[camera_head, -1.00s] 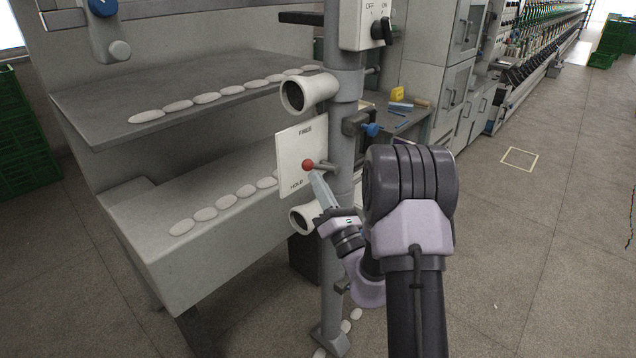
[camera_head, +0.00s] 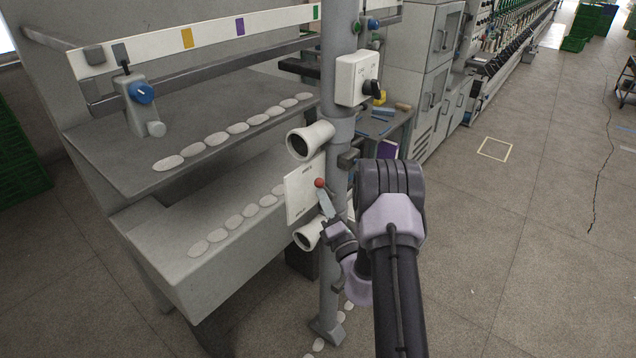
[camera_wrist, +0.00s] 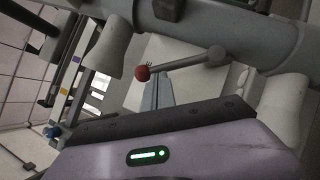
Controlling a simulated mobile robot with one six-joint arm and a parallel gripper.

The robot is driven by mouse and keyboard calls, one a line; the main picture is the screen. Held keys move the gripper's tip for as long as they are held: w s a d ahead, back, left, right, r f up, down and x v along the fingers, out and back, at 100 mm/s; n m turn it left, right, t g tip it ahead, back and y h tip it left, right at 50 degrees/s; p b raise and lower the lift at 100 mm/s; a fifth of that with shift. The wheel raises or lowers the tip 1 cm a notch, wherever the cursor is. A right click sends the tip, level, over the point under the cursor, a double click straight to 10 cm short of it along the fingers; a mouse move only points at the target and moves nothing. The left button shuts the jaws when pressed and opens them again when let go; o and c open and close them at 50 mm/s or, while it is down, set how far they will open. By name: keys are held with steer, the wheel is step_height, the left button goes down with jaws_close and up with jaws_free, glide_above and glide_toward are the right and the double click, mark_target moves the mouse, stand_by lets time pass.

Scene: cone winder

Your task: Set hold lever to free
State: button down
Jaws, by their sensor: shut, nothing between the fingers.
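The hold lever has a red ball knob (camera_head: 320,182) on a thin grey rod. It stands in front of a white plate (camera_head: 297,200) on the grey post, with small lettering at top and bottom that is hard to read now. The ball is in the plate's upper half, near its right edge. In the wrist view, the lever rod (camera_wrist: 185,63) runs from the ball to a round pivot. My gripper (camera_head: 324,197) is shut and empty, with its fingertips just below the ball. In the wrist view, its fingertips (camera_wrist: 158,78) sit close beside the ball; I cannot tell whether they touch.
White tubular guides (camera_head: 310,140) stick out above and below the plate. A white switch box (camera_head: 358,80) with a black knob is higher on the post (camera_head: 336,250). Shelves with several white pebble-like pieces lie left. Open floor (camera_head: 520,250) is at the right.

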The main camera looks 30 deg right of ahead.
steer(key=r+m+p, duration=0.1)
steer(key=p, duration=0.1)
steer(key=d+r+m+g+p, duration=0.1)
steer(key=shift+w+d+h+p, duration=0.2)
steer(key=shift+w+h+p, duration=0.05)
steer(key=shift+h+p, duration=0.15)
steer(key=shift+w+d+r+p, duration=0.1)
steer(key=shift+w+d+p, duration=0.05)
steer(key=shift+d+p, duration=0.15)
steer(key=shift+w+d+r+p, duration=0.1)
steer(key=shift+d+p, duration=0.1)
steer(key=shift+d, duration=0.2)
steer(key=shift+w+d+r, duration=0.1)
